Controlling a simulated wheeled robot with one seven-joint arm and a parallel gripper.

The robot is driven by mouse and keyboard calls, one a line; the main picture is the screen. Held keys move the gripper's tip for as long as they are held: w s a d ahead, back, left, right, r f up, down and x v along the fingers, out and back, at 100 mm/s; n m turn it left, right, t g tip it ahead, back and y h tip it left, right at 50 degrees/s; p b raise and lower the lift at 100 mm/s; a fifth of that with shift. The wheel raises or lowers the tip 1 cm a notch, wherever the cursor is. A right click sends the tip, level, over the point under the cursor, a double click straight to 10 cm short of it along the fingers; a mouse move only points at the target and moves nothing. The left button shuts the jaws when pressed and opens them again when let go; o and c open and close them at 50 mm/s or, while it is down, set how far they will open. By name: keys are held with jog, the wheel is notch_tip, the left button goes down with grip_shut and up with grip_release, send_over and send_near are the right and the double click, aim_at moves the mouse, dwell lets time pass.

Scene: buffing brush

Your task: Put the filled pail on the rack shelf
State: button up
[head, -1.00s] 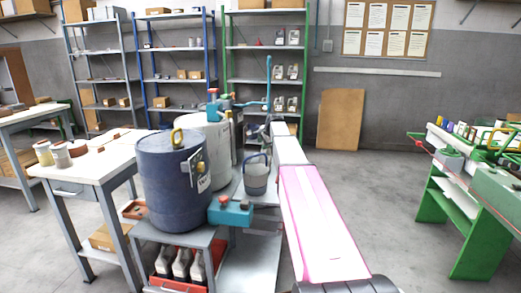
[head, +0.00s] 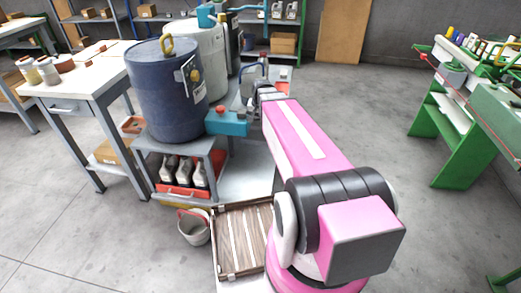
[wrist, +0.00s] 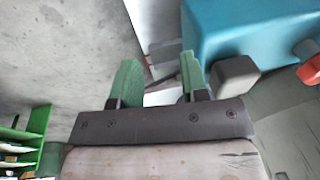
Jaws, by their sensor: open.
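A grey pail with a blue handle (head: 247,92) stands beside the drums, partly hidden behind my arm. Another pale pail with a red handle (head: 194,230) stands on the floor near my base. I cannot see into either clearly enough to tell its contents. Racks stand at the back, cut off by the picture's top; one has blue posts and grey shelves (head: 165,18). My gripper (wrist: 157,68) shows two green fingers apart with nothing between them in the wrist view. A teal block (wrist: 245,30) is just right of them; no pail is recognisable there.
A blue drum (head: 168,95) and a pale drum (head: 206,50) stand on the grey stand, with the teal block (head: 228,122) at its front. A white-topped table (head: 70,80) is left, a green bench (head: 450,150) right. Floor between my arm and the bench is clear.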

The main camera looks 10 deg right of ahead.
jog(key=s+a+f+n+g, duration=0.1)
jog(key=s+f+n, duration=0.1)
jog(key=s, duration=0.5)
jog(key=s+f+n+g+h, duration=0.1)
jog(key=s+f+n, duration=0.1)
jog(key=s, duration=0.6)
jog(key=shift+a+f, duration=0.4)
jog(key=shift+f, duration=0.1)
jog(key=shift+s, duration=0.1)
